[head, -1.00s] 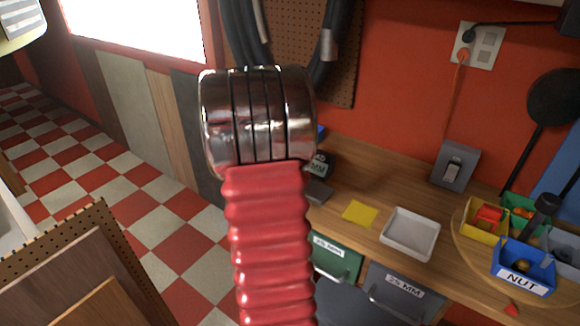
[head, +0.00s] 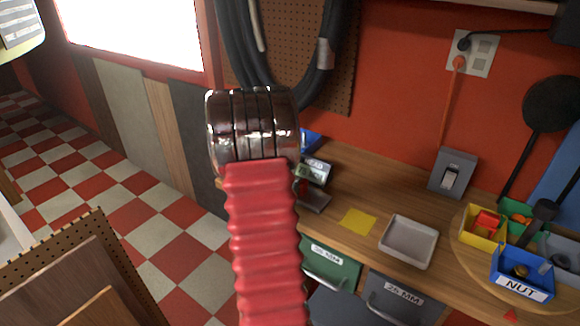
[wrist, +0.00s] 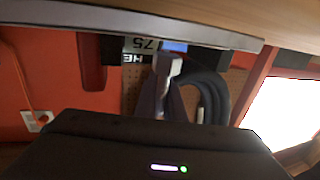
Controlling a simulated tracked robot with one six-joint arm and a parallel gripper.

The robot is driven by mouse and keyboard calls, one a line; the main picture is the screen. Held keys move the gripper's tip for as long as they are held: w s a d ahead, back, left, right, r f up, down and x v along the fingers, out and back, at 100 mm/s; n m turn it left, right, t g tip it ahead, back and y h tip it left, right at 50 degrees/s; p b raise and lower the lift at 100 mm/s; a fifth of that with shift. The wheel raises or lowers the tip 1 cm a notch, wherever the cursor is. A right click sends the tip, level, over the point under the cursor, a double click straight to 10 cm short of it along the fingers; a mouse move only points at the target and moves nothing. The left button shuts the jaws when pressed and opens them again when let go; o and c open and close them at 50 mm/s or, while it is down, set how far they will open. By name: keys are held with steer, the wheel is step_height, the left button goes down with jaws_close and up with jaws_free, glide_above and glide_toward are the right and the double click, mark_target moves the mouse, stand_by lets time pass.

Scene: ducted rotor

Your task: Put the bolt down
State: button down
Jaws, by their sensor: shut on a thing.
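My gripper shows in the wrist view (wrist: 166,88), where its two grey fingers come together on a small pale grey piece, apparently the bolt (wrist: 168,67). Its shape is blurred and I cannot make out its full length. The held piece is in front of a dark box with a white label (wrist: 140,44), which appears upside down; I cannot tell whether they touch. In the head view my own red sleeve and chrome joint hide the gripper and the bolt.
The wooden bench (head: 390,190) carries a blue bin (head: 312,140), a yellow note (head: 357,222), an empty pale tray (head: 408,242) and a round turntable with coloured bins, including a blue NUT bin (head: 522,272). Drawers lie below. Hoses (head: 330,50) hang behind.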

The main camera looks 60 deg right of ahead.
steer(key=shift+f, duration=0.7)
steer(key=shift+f, duration=0.1)
steer(key=c, duration=1.8)
jaws_free()
steer(key=shift+c, duration=0.2)
steer(key=shift+a, duration=0.25)
steer(key=a, duration=0.7)
steer(key=s+a, duration=0.1)
steer(key=a, duration=0.3)
steer(key=shift+s+a, duration=0.1)
steer(key=shift+a, duration=0.15)
